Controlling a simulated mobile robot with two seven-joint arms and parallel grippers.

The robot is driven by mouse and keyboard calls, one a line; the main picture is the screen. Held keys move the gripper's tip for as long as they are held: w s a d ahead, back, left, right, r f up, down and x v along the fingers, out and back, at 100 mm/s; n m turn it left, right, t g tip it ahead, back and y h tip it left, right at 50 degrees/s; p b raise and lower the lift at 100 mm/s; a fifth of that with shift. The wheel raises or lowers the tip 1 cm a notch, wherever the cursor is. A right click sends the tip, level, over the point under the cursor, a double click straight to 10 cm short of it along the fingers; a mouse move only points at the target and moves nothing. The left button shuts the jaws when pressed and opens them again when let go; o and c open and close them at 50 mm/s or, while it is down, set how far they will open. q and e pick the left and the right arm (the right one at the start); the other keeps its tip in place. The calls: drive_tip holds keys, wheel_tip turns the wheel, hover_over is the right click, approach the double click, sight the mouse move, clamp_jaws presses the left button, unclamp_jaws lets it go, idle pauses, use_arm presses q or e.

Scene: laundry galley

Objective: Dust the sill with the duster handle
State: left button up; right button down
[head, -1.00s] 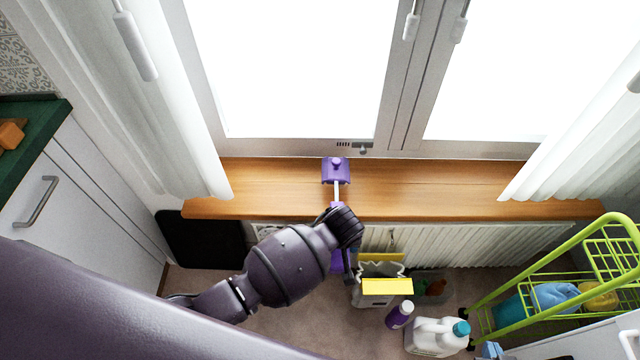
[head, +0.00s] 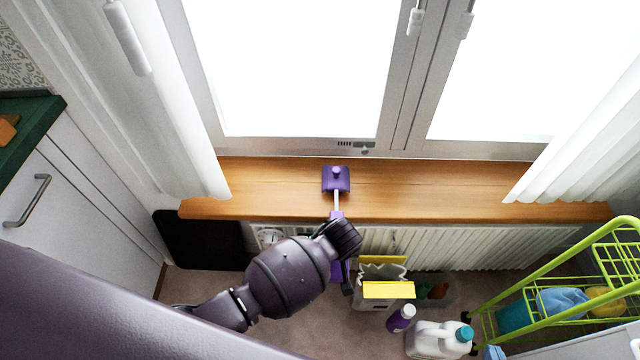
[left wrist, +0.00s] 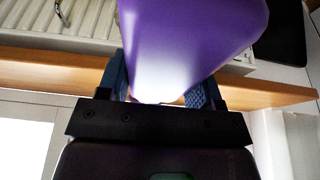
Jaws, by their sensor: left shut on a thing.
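The wooden sill (head: 440,190) runs below the window; it also shows in the left wrist view (left wrist: 50,72). The purple duster (head: 336,180) has its block-shaped head over the sill's middle, seemingly resting on it. Its pale shaft points toward me, over the front edge. My left gripper (head: 343,240) is in front of the sill, shut on the duster handle, largely hidden by the wrist. In the left wrist view the purple handle (left wrist: 190,40) is between the fingers. My right gripper is not in view.
A white radiator (head: 480,247) is under the sill. A grey box with yellow flaps (head: 380,290), a purple bottle (head: 401,318) and a white jug (head: 440,338) stand on the floor. A green rack (head: 560,290) is at right. White curtains (head: 165,120) hang over both sill ends.

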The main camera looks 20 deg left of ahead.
use_arm(q)
drive_tip(key=shift+f, duration=0.1)
use_arm(e)
drive_tip(key=shift+s+f, duration=0.1)
drive_tip(key=shift+f, duration=0.2)
use_arm(q)
drive_tip(key=shift+f+b, duration=0.35)
drive_tip(key=shift+f, duration=0.3)
use_arm(e)
drive_tip(key=shift+s+f, duration=0.15)
drive_tip(key=shift+f, duration=0.1)
use_arm(q)
drive_tip(key=shift+d, duration=0.1)
drive_tip(key=shift+r+p, duration=0.15)
drive_tip(key=shift+p, duration=0.75)
drive_tip(key=shift+w+d+f, duration=0.15)
drive_tip(key=shift+d+f, duration=0.05)
drive_tip(key=shift+d, duration=0.35)
drive_tip(key=d, duration=0.2)
drive_tip(key=shift+w+d+b, duration=0.3)
drive_tip(key=shift+w+b, duration=0.1)
use_arm(e)
drive_tip(key=shift+w+r, duration=0.3)
drive_tip(key=shift+r, duration=0.35)
